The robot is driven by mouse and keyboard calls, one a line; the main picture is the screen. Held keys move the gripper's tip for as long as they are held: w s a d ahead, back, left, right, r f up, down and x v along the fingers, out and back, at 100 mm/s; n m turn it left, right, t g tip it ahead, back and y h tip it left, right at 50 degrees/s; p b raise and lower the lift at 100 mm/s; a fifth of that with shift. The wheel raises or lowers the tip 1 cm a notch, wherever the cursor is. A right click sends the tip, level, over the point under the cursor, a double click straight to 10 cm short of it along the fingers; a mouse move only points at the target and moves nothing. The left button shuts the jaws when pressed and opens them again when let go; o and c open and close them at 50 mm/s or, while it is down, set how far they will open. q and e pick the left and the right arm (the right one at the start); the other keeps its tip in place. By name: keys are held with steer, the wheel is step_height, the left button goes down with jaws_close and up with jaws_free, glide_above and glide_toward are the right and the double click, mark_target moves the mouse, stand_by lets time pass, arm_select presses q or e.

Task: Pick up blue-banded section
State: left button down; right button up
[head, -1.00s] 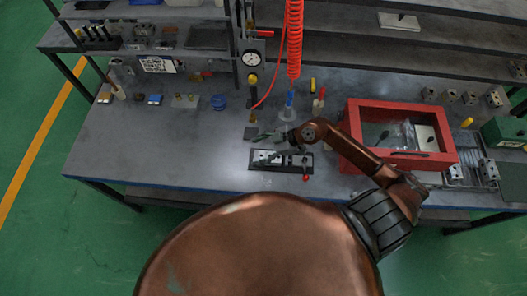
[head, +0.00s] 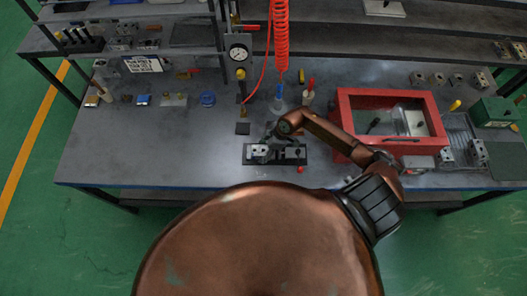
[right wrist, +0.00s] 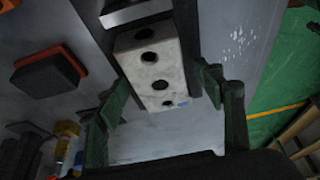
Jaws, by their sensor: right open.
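A dark fixture plate (head: 248,160) near the front edge of the bench carries metal valve sections. One section stands at its left and another at its right (head: 294,153). My right gripper (head: 261,149) is over the left part of the plate, pointing down. In the right wrist view its two dark green fingers (right wrist: 160,84) are open, one on each side of a pale metal block (right wrist: 149,62) with several round holes. I cannot tell if they touch it. My left gripper is out of view.
A red-framed box (head: 388,91) with a clear window stands right of the plate, close to my right arm. A red coiled hose (head: 280,40) hangs behind. A red-tipped part (head: 300,169) is at the plate's front. The bench left of the plate is clear.

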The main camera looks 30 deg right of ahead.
steer(key=shift+f, duration=0.25)
stand_by(0.7)
jaws_close()
stand_by(0.7)
